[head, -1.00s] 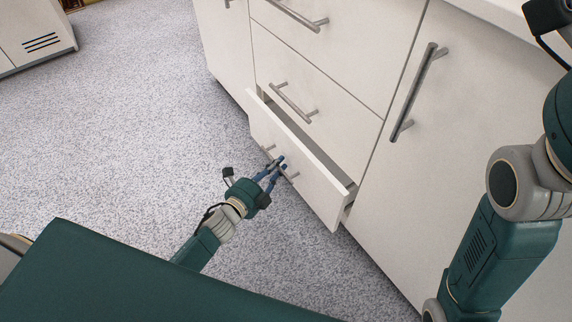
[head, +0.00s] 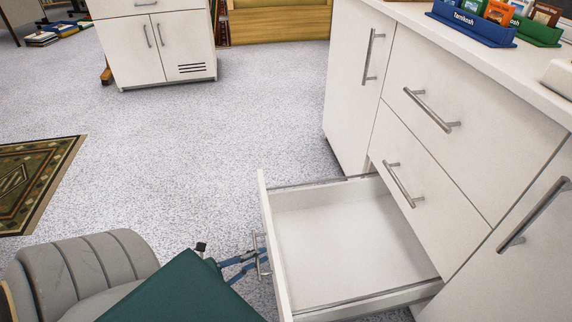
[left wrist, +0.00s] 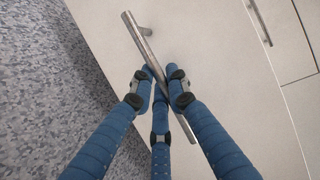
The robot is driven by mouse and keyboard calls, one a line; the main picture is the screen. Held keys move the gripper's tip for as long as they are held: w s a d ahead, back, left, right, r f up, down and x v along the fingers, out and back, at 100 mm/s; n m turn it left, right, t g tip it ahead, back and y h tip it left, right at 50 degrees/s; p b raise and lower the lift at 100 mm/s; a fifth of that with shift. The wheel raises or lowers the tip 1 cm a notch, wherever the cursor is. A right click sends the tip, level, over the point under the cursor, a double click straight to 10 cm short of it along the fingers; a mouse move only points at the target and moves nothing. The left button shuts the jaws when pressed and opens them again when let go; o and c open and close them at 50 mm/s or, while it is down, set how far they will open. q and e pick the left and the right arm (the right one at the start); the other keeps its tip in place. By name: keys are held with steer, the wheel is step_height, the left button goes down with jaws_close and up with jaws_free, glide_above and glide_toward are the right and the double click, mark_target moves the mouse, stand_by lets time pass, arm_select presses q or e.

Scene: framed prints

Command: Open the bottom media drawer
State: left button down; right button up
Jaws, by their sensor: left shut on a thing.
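The bottom drawer (head: 350,240) of the white cabinet stands well out in the head view, and its inside looks empty. Its metal bar handle (head: 256,255) is on the front panel, which faces left. My left gripper (head: 256,262) is at this handle, with most of its arm hidden behind my own body. In the left wrist view, the blue fingers of the left gripper (left wrist: 160,85) close around the handle bar (left wrist: 146,48) from both sides. The drawer front (left wrist: 215,60) fills much of that view. My right gripper does not show.
Two closed drawers are above, the nearer one with a bar handle (head: 402,185). A cabinet door handle (head: 535,215) juts out at right. Blue and green trays (head: 470,25) stand on the counter. A patterned rug (head: 35,180) lies at left. The speckled floor (head: 210,150) between is clear.

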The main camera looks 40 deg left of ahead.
arm_select(q)
steer(key=s+a, duration=0.4)
steer(key=s, duration=0.1)
steer(key=shift+w, duration=0.1)
steer(key=c, duration=2)
jaws_free()
steer(key=v, duration=1.2)
